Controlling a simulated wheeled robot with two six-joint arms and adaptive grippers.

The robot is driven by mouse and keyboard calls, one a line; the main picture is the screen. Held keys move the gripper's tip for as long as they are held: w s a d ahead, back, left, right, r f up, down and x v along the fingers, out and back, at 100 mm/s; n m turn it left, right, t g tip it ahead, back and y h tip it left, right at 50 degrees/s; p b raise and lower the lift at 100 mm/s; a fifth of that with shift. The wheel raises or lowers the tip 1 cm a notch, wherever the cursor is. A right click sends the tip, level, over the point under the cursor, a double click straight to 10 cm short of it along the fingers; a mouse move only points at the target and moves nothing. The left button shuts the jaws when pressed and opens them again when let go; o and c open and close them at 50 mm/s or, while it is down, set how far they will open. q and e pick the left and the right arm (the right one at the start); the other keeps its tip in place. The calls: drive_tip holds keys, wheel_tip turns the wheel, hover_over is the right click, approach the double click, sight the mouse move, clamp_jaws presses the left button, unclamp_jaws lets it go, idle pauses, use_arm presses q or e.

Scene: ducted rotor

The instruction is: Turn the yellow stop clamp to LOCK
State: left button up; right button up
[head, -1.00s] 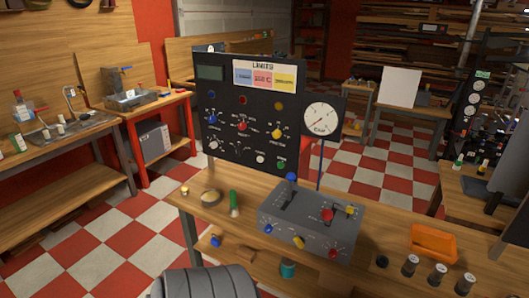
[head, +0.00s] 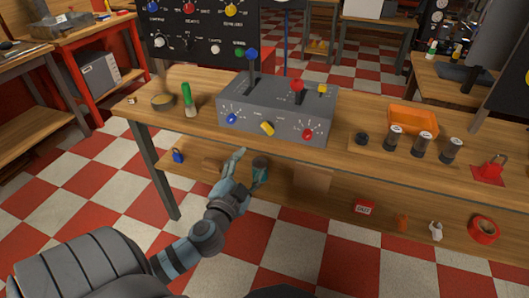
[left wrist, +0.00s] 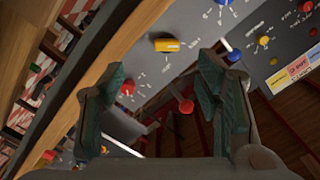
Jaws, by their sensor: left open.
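The grey control box (head: 277,112) stands on the wooden bench. A yellow knob (head: 267,128) sits on its front face between a blue knob and a red knob; it also shows in the left wrist view (left wrist: 168,45). Another yellow handle (head: 322,89) stands on the box top, at the right. The labels are too small to read. My left gripper (head: 243,165) is below and in front of the box, apart from it. In the left wrist view my gripper (left wrist: 162,75) is open and empty, with the front yellow knob beyond its fingertips. My right gripper is not in view.
A blue lever (head: 251,55) and a red lever (head: 297,86) rise from the box.

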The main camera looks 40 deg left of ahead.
sight(266, 130)
use_arm(q)
drive_tip(key=x, duration=0.4)
drive_tip(key=r+x, duration=0.1)
drive_tip(key=x, duration=0.9)
drive_tip(key=shift+w+d+r, duration=0.1)
drive_tip(key=shift+r, duration=0.3)
drive_tip(key=c, duration=1.2)
